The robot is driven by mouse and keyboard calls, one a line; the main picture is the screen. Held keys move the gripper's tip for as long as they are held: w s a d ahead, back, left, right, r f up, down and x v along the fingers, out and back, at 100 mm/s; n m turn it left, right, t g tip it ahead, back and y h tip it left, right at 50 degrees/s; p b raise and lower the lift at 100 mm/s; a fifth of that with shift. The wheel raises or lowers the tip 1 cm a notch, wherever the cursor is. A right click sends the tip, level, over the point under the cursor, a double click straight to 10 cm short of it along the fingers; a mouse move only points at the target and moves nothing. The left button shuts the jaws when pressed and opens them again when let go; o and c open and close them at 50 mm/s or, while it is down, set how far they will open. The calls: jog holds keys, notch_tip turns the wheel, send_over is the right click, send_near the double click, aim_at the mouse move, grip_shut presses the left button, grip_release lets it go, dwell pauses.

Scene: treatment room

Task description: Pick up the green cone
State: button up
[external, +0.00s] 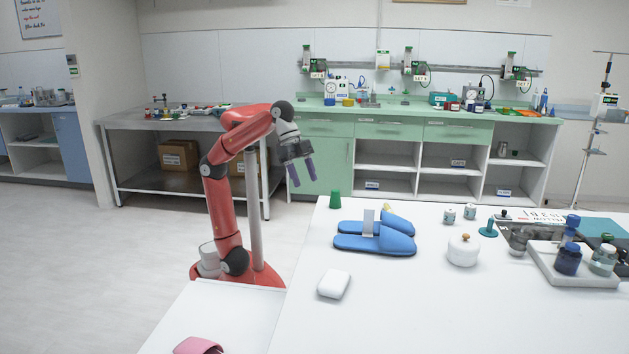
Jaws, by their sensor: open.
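The green cone (335,199) is a small dark green piece standing upright near the far left edge of the white table (400,300). My gripper (302,183) is open and empty, with its two purple fingers pointing down. In the picture it is to the left of the cone and a little higher, apart from it. My red arm reaches up from its base beside the table.
Blue slippers (375,243) lie just in front of the cone, with a yellow piece (386,208) behind them. The table's front middle is clear.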

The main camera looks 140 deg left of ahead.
jog(key=n+y, duration=0.2)
send_over(335, 190)
jog(key=s+d, duration=0.2)
jog(key=f, duration=0.3)
jog(key=a+f, duration=0.1)
jog(key=f, duration=0.2)
jog(key=shift+s+a, duration=0.15)
jog(key=shift+a, duration=0.05)
jog(key=x, duration=0.5)
jog(key=b+x, duration=0.1)
jog(key=x, duration=0.1)
jog(key=shift+d+f, duration=0.2)
jog(key=shift+d, duration=0.05)
jog(key=c, duration=1)
